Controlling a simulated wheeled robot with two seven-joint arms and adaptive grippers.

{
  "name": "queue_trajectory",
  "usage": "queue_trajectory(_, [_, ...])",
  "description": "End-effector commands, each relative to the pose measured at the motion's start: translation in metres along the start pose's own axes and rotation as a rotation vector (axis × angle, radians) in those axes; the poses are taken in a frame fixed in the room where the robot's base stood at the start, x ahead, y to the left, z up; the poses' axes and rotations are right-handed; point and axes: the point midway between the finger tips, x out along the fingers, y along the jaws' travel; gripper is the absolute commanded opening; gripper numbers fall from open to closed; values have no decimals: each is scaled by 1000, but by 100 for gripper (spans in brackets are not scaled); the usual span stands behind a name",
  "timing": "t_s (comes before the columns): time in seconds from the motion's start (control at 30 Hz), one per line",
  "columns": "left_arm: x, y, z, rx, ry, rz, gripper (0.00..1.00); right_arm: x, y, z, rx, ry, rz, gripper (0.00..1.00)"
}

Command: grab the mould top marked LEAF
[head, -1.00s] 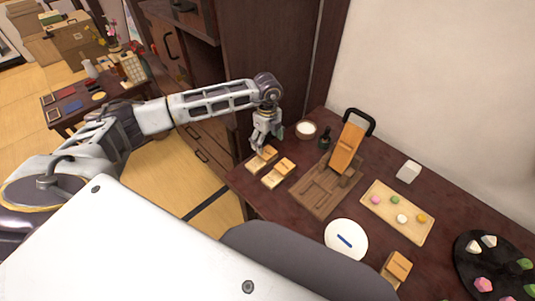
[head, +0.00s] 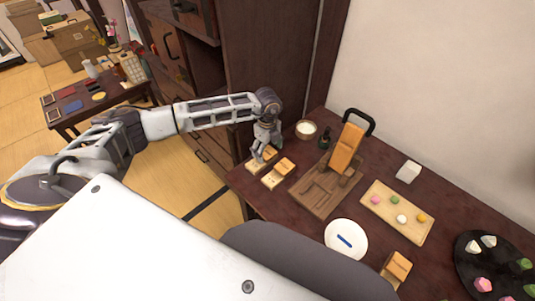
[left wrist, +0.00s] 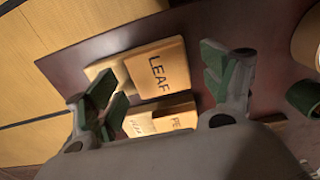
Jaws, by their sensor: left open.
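The mould top marked LEAF (left wrist: 158,68) is an orange wooden block on a paler base at the dark table's left end. In the head view this mould top (head: 270,153) is partly covered by my left gripper (head: 264,152). My left gripper (left wrist: 165,85) is open, with one green-padded finger on each side of the LEAF block in the left wrist view. Whether the pads touch it cannot be told. A second mould with an orange top (head: 285,165) sits close beside it; its lettering (left wrist: 178,121) is partly hidden. My right gripper is not in view.
To the right are a wooden press (head: 348,148), a tray of sweets (head: 392,225) and a white plate (head: 346,239). A dark cabinet (head: 270,60) rises behind the arm.

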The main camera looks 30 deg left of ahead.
Motion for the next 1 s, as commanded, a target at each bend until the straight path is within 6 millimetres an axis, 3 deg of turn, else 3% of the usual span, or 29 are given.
queue_trajectory(0.57, [7,0,0,0,0,0,82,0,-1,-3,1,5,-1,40])
queue_trajectory(0.9, [7,0,0,-1,0,0,40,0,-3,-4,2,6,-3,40])
queue_trajectory(1.0, [6,0,0,-1,0,0,37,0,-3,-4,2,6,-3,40])
